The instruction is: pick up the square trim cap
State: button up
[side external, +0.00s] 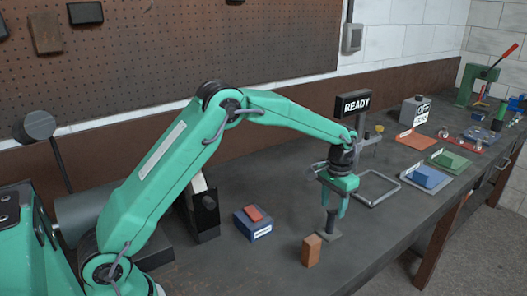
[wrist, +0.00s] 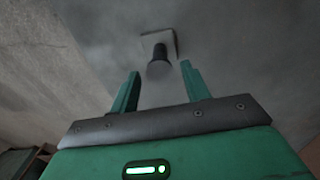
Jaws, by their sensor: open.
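The square trim cap (side external: 328,236) is a grey square plate with a dark round post standing up from it. It rests on the dark bench, below my gripper (side external: 333,208). In the wrist view the cap (wrist: 160,57) appears just past the fingertips, with its post roughly centred between them. My gripper (wrist: 160,70) is open and empty, its green fingers pointing down at either side of the post's line. I cannot tell exactly how far the fingertips are above the post's top.
An orange-brown block (side external: 311,251) stands close in front of the cap. A blue box with a red piece on top (side external: 253,223) sits to the left. A grey wire frame (side external: 378,188) lies behind right. A blue block on a tray (side external: 427,178) is further right.

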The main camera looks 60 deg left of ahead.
aim_at(331, 222)
jog(key=shift+f, duration=0.45)
jog(key=shift+f, duration=2.6)
jog(key=c, duration=0.9)
